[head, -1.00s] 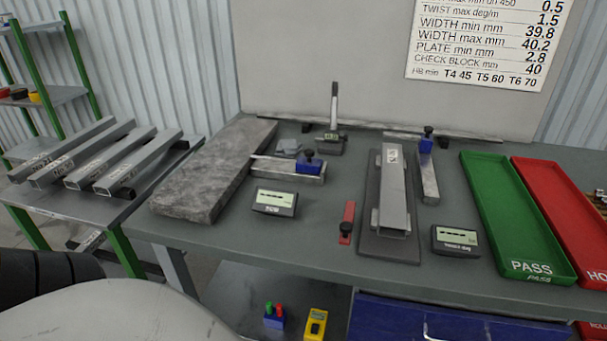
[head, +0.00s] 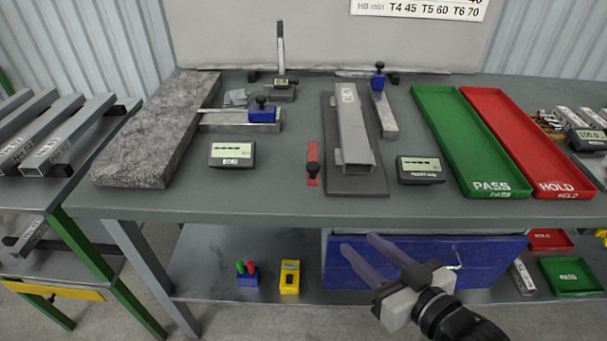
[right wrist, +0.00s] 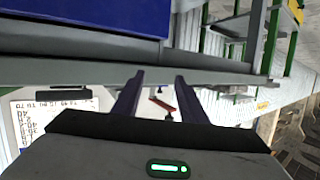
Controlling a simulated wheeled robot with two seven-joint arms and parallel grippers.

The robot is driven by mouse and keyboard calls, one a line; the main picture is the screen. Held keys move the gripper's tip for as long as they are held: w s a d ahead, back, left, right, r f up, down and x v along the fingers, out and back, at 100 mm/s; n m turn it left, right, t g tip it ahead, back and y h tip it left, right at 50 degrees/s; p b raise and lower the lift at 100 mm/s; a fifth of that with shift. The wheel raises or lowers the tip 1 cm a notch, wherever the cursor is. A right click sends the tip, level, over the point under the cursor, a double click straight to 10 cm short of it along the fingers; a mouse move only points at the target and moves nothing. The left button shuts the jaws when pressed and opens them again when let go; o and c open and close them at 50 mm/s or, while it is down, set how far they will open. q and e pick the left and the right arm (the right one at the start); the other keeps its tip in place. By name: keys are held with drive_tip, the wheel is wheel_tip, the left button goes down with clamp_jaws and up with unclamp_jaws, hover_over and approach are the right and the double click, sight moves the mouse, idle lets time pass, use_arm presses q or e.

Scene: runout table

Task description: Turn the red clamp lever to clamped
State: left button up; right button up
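The red clamp lever (head: 312,153) lies on the table, left of the dark fixture plate (head: 359,188). It points roughly front to back and has a black knob (head: 313,168). A grey square tube (head: 352,125) lies on that plate. My right gripper (head: 358,244) is open and empty, in front of the table's front edge and lower right of the lever in the head view. In the right wrist view, its two fingers (right wrist: 157,80) stand apart; a small red strip (right wrist: 161,104), seemingly the lever, shows between them. My left gripper is not in view.
A digital readout (head: 232,154) stands left of the lever, another (head: 420,169) right of the plate. A granite slab (head: 158,130), the green PASS tray (head: 473,140) and the red HOLD tray (head: 522,140) flank them. The table front around the lever is clear. A blue drawer (head: 460,262) is below.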

sight(318, 168)
drive_tip(key=w+a+r+n+t+y, duration=0.1)
drive_tip(key=a+r+y, duration=0.1)
drive_tip(key=r, duration=0.4)
drive_tip(key=w+a+r+n+y, duration=0.2)
drive_tip(key=r, duration=0.3)
drive_tip(key=x, duration=0.8)
drive_tip(key=shift+w+a+r, duration=0.15)
drive_tip(key=shift+w+r, duration=0.1)
drive_tip(key=shift+r, duration=0.05)
drive_tip(key=shift+w+a+f+p, duration=0.1)
drive_tip(key=shift+w+a+p, duration=0.2)
drive_tip(key=shift+w, duration=0.05)
drive_tip(key=shift+c, duration=0.3)
clamp_jaws()
